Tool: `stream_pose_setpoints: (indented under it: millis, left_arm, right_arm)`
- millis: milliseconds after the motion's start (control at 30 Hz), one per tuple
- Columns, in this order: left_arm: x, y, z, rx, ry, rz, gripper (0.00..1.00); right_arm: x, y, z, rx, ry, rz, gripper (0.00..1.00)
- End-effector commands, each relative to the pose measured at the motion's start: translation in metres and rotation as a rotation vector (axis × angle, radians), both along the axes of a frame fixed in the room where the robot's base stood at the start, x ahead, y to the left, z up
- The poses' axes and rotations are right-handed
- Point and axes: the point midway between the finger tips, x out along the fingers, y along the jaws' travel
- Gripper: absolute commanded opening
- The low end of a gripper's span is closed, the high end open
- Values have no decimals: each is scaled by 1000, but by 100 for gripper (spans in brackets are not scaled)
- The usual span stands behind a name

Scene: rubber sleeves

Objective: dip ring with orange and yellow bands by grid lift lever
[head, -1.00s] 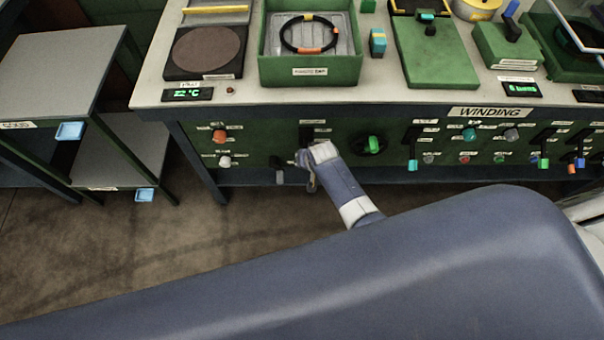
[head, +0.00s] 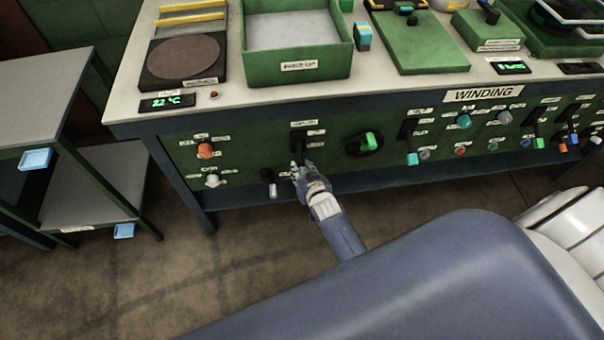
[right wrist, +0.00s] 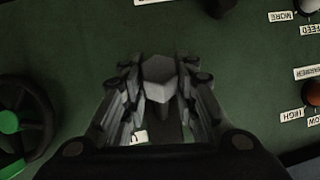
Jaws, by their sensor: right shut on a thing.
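The green dip box (head: 297,68) stands on the bench and shows a plain grey-white surface inside. The ring with orange and yellow bands does not show now, nor does the grid; both are hidden. Below the box, a black lever slot (head: 297,141) is set in the green front panel. My right gripper (head: 300,172) is at the lower end of this slot. In the right wrist view my right gripper (right wrist: 158,95) is shut on a grey six-sided lever handle (right wrist: 159,72). My left gripper is not in view.
A grey-tipped lever (head: 268,182) hangs just left of my gripper. A black dial with a green grip (head: 369,140) is to the right, with several levers beyond. An orange knob (head: 205,151) is to the left. The floor in front is open.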

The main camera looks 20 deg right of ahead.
Motion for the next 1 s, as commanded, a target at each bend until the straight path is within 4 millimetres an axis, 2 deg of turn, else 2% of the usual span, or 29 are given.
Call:
stream_pose_setpoints:
  millis: [133,433,467,533,567,1000]
  left_arm:
    - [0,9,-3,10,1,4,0]
    - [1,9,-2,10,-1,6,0]
    - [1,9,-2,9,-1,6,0]
    - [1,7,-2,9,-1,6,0]
    - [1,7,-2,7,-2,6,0]
    - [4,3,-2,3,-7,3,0]
  right_arm:
    - [1,0,-1,-3,-9,1,0]
    - [1,0,-1,-4,-9,1,0]
    - [1,0,-1,-4,-9,1,29]
    - [1,0,-1,-4,-9,1,45]
    - [1,0,-1,-4,-9,1,48]
    - [-4,0,2,-4,-8,0,48]
